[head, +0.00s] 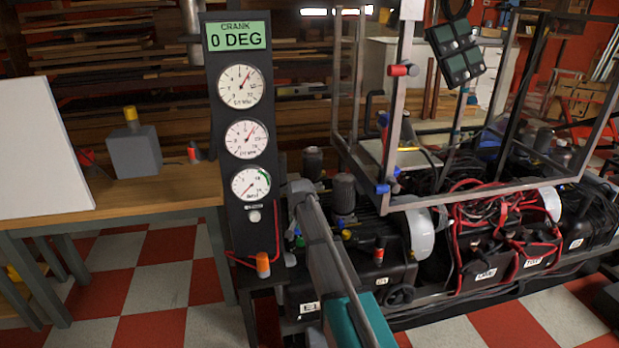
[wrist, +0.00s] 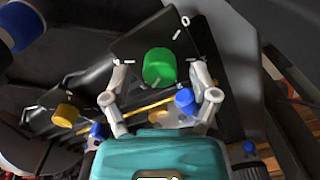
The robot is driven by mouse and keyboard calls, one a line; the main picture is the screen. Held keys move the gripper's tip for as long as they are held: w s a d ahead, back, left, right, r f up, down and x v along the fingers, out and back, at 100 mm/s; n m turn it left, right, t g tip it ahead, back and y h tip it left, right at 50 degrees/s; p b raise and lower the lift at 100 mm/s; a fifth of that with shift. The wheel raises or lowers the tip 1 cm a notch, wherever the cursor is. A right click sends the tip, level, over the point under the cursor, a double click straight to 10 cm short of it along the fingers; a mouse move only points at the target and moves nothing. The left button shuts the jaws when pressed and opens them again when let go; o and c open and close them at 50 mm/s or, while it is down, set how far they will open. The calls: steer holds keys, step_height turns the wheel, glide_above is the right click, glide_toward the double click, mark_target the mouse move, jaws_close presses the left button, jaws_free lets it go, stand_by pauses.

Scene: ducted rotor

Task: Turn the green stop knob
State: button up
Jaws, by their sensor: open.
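The green stop knob (wrist: 160,66) is a round green cap on a dark panel with white marks, at the top middle of the wrist view. My gripper (wrist: 160,74) is open, with one pale finger on each side of the knob in the picture. Gaps show between the knob and both fingertips. I cannot tell how far the knob is beyond the tips. In the head view my arm hides part of this area, and the knob is not clear there.
A yellow knob (wrist: 66,114) and a blue knob (wrist: 185,101) are near the fingers. A gauge column (head: 230,215) reading "CRANK 0 DEG" stands left of my arm. An orange-capped part (head: 263,265) is at its foot. A metal-framed guard (head: 480,188) is at right.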

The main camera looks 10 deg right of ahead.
mark_target(301, 239)
steer(key=shift+m, duration=1)
steer(key=shift+r+m, duration=0.2)
steer(key=shift+m, duration=0.1)
step_height(301, 239, up, 14)
steer(key=p, duration=1.4)
steer(key=s+r+n+p, duration=0.3)
steer(key=s+r+p, duration=0.7)
steer(key=r+p, duration=0.5)
steer(key=shift+s+d+r+n+p, duration=0.15)
steer(key=shift+s+d+n+p, duration=0.15)
steer(key=shift+s+p, duration=0.1)
steer(key=s+r+n+p, duration=0.4)
steer(key=s+r+p, duration=0.6)
steer(key=s, duration=0.5)
steer(key=shift+s+d+r+n+p, duration=0.2)
steer(key=shift+s+r+n+p, duration=0.1)
steer(key=shift+r+n, duration=0.1)
steer(key=shift+w, duration=0.1)
stand_by(0.8)
